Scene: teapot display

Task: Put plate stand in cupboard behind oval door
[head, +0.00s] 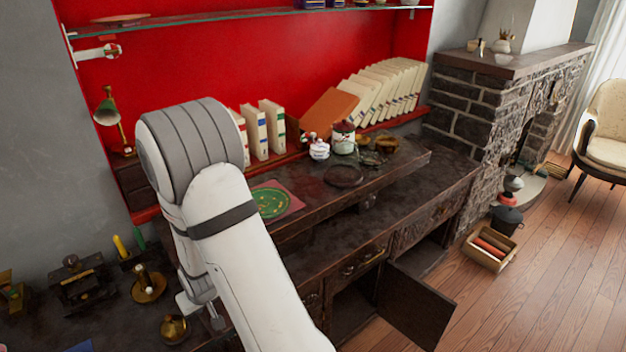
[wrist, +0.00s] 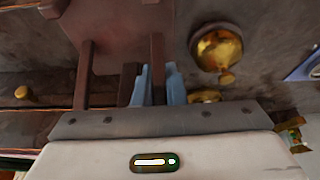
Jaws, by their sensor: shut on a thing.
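In the wrist view, my gripper (wrist: 158,72) has its two blue fingers shut on a slat of a reddish-brown wooden piece, which I take as the plate stand (wrist: 105,35). The stand has a broad flat part and thin legs, and its far end is cut off by the picture edge. In the head view my arm hides most of the gripper and the stand. The cabinet's cupboard (head: 352,308) is open at the front, its dark door (head: 416,305) swung out to the right. I cannot make out an oval on this door.
Brass pieces (head: 173,328) stand on the cabinet top at lower left. A second dark opening (head: 428,262) lies farther right.

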